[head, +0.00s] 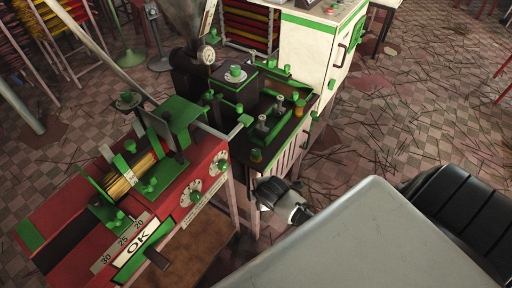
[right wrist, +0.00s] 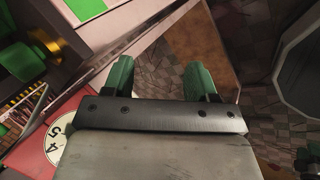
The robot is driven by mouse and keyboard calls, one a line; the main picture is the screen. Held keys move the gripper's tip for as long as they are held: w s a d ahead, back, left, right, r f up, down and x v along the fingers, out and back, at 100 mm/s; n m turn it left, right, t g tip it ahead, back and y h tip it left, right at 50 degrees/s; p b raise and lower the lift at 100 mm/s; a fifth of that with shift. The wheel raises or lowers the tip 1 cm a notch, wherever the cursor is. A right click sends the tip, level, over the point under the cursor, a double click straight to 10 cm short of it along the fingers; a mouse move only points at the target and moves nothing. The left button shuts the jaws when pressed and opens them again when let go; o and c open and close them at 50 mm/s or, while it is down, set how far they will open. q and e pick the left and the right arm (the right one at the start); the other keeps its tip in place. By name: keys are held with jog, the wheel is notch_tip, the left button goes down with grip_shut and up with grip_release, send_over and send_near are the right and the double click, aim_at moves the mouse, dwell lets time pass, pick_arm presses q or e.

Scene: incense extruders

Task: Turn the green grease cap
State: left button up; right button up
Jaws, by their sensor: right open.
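Several green caps show, and I cannot tell for certain which is the grease cap. A green block-like part (right wrist: 22,62) beside a brass-coloured piece shows at upper left there, outside the fingers. My left gripper is out of view.
A red machine (head: 200,180) with white dials and an OK plate stands left of my right gripper. A white-and-green cabinet (head: 312,55) stands behind. Tiled floor (head: 400,110) strewn with thin sticks is open at the right.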

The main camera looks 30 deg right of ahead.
jog(key=d+m+t+y+b, duration=0.2)
jog(key=d+m, duration=0.1)
jog(key=m, duration=0.3)
jog(key=m+t+y+b, duration=0.2)
jog(key=m+t+b, duration=0.3)
send_near(257, 152)
jog(key=x, duration=1)
jog(key=shift+w+f+p, duration=0.2)
jog(key=shift+f+p, duration=0.05)
jog(key=shift+p, duration=0.1)
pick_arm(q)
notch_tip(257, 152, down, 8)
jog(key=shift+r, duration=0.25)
pick_arm(e)
jog(key=c, duration=0.9)
jog(key=shift+r+m+h+p, duration=0.25)
jog(key=shift+m+h+p, duration=0.3)
jog(key=shift+p, duration=0.4)
jog(key=shift+h, duration=0.25)
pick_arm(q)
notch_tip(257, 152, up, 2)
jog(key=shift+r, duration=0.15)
pick_arm(e)
jog(key=shift+f+m, duration=0.25)
jog(key=shift+m, duration=0.1)
